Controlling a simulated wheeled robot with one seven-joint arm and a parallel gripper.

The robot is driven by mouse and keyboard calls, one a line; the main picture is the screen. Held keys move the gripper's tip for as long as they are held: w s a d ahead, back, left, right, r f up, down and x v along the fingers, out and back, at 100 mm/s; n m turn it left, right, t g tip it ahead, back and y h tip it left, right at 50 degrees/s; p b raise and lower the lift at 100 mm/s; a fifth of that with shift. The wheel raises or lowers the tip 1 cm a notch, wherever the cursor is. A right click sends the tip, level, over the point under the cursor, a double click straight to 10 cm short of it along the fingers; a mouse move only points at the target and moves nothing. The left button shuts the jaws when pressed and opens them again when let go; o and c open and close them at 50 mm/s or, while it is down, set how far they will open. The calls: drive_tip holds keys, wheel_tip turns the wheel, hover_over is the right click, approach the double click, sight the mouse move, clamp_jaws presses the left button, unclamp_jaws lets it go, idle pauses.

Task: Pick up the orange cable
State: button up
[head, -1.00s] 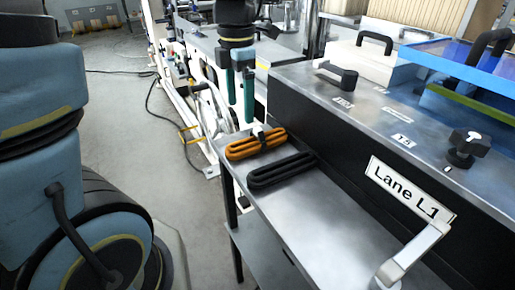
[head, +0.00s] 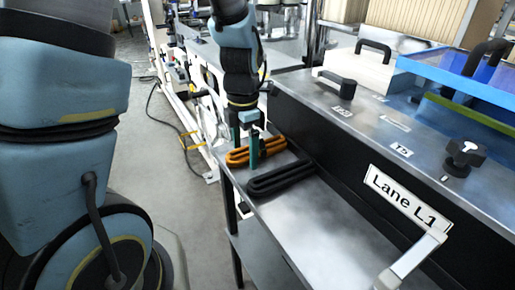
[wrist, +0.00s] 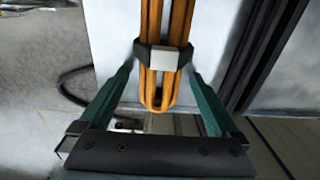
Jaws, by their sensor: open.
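The orange cable (head: 270,148) is a folded bundle lying at the far left end of the metal shelf. In the wrist view the orange cable (wrist: 166,90) is bound by a dark strap with a pale clip (wrist: 163,58). My gripper (head: 246,150) has green fingers and points down at the bundle. In the wrist view my gripper (wrist: 165,75) is open, with one finger on each side of the bundle near the strap. I cannot tell whether the fingers touch it. In the head view the fingers hide part of the cable.
A black cable bundle (head: 280,179) lies beside the orange one, nearer the camera. The metal shelf (head: 310,215) is clear towards the front. A dark machine side with a Lane L1 label (head: 402,200) rises on the right. A silver lever (head: 415,256) stands at the shelf's front.

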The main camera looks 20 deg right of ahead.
drive_tip(key=shift+c, duration=0.3)
drive_tip(key=c, duration=1.3)
drive_tip(key=shift+c, duration=0.5)
